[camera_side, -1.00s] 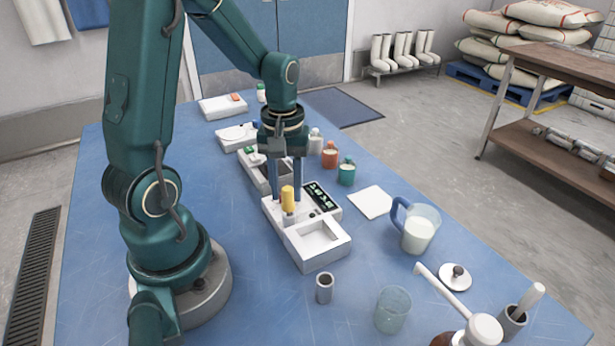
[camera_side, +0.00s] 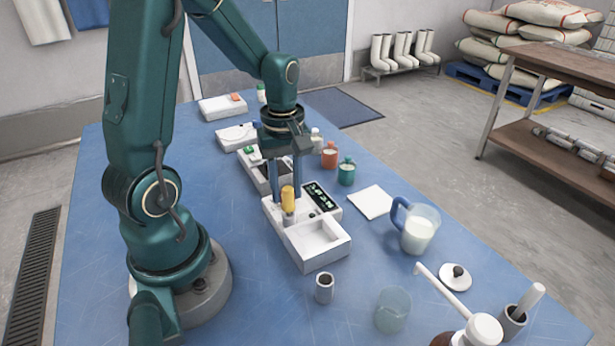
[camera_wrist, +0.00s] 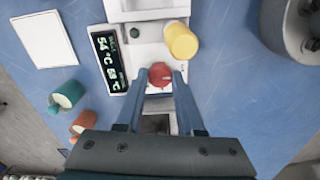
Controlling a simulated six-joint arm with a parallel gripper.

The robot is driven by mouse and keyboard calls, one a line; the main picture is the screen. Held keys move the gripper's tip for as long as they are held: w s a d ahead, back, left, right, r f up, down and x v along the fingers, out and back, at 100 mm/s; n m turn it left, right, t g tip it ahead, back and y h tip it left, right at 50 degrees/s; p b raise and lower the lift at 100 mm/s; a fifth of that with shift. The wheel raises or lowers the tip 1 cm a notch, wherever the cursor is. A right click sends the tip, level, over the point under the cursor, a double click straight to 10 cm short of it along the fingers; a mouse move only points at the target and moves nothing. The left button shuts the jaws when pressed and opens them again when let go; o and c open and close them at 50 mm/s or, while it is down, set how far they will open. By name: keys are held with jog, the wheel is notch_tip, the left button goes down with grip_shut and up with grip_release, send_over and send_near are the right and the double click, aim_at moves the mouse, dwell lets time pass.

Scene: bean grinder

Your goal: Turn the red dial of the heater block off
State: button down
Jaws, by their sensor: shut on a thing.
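The heater block (camera_side: 325,256) is white, with a recess at its near end and a dark display (camera_side: 320,197) on its right side. In the wrist view the display (camera_wrist: 109,58) shows pale digits, and the red dial (camera_wrist: 161,75) sits beside it. My gripper (camera_wrist: 159,80) points down over the block, with its blue fingers shut on the dial from both sides. In the side view my gripper (camera_side: 290,195) stands at the block's far half, and the dial is hidden. A yellow cylinder (camera_wrist: 181,41) stands on the block close to the dial, near one finger.
A white square pad (camera_side: 371,202), a jug of milk (camera_side: 418,229), a glass (camera_side: 392,310) and a small metal cup (camera_side: 324,288) stand around the block. Teal (camera_side: 347,172) and orange (camera_side: 330,156) bottles and other white devices are farther back. The blue table is clear at left.

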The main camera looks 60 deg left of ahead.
jog(key=c, duration=0.5)
grip_release()
jog(key=shift+r, duration=0.1)
jog(key=shift+r, duration=2.5)
